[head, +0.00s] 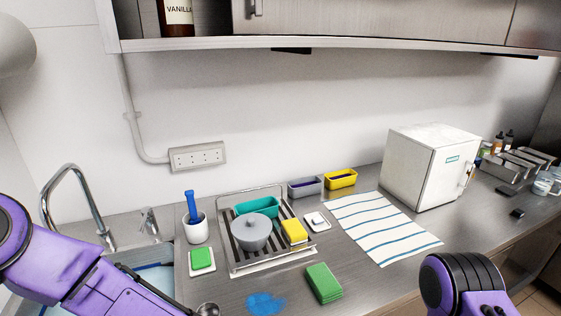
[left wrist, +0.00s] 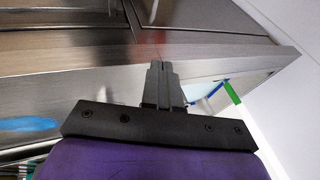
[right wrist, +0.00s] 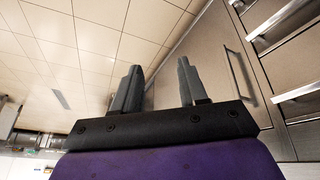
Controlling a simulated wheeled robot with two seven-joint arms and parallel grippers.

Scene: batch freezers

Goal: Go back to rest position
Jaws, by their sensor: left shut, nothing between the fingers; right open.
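My left gripper (left wrist: 160,82) is shut and empty in the left wrist view, with its two fingers together beside the counter's front edge. In the head view my purple left arm comes in from the lower left, in front of the sink; its fingers cannot be made out there. My right gripper (right wrist: 158,82) is open and empty in the right wrist view, with a clear gap between its fingers. It faces cabinet fronts and the tiled floor. In the head view only a purple and black part of my right arm shows at the lower right.
The steel counter holds a drying rack (head: 232,262) with a grey pot (head: 251,233), a striped towel (head: 384,228), a green sponge stack (head: 324,283) and a blue spill (head: 265,303). A white box appliance (head: 420,165) stands at right. A shelf (head: 340,42) overhangs the back.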

